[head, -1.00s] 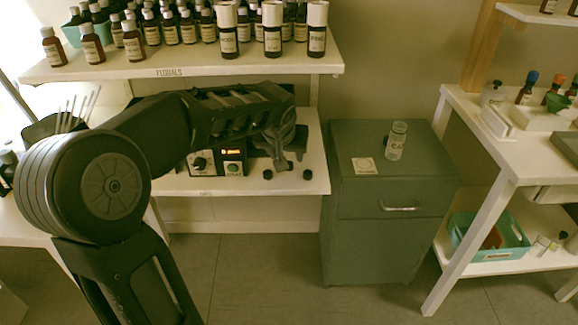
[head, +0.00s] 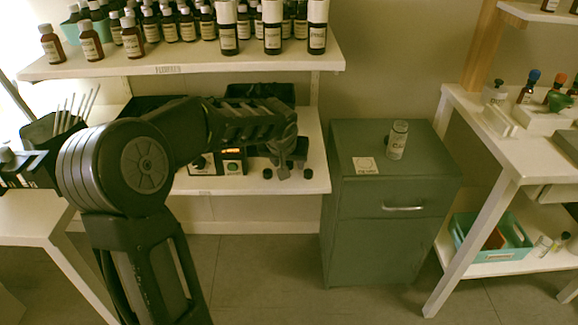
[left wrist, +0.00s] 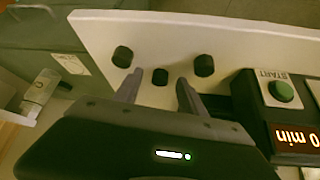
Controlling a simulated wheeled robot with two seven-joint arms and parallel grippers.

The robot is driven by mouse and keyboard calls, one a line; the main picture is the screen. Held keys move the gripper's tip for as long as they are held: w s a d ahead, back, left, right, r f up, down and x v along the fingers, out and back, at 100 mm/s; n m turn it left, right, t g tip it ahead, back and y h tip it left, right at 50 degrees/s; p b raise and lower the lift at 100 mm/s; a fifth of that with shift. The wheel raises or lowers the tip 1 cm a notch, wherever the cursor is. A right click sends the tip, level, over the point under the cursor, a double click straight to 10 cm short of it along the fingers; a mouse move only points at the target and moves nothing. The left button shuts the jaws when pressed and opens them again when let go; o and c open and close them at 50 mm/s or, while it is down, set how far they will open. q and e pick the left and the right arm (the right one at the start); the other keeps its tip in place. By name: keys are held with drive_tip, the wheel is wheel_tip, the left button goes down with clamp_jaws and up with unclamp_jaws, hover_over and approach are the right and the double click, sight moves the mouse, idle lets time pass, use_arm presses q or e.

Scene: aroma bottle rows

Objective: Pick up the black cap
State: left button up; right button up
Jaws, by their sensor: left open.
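Three small black caps lie on the white lower shelf. In the left wrist view they are a left cap (left wrist: 122,56), a middle cap (left wrist: 160,76) and a right cap (left wrist: 204,65). In the head view two show clearly, one at left (head: 267,173) and one at right (head: 308,173). My left gripper (left wrist: 159,82) is open and empty, pointing at the row. In the left wrist view the middle cap appears between its fingertips; I cannot tell how far below it is. In the head view the left gripper (head: 284,172) hangs over the shelf's front part.
A control box with a green START button (left wrist: 281,91) and a lit display stands close beside the gripper. The upper shelf (head: 180,63) holds many bottles above the arm. A green cabinet (head: 385,240) to the right bears a clear bottle (head: 397,140) and a label card (head: 366,165).

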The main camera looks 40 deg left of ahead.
idle(0.5)
use_arm(q)
clamp_jaws()
idle(0.3)
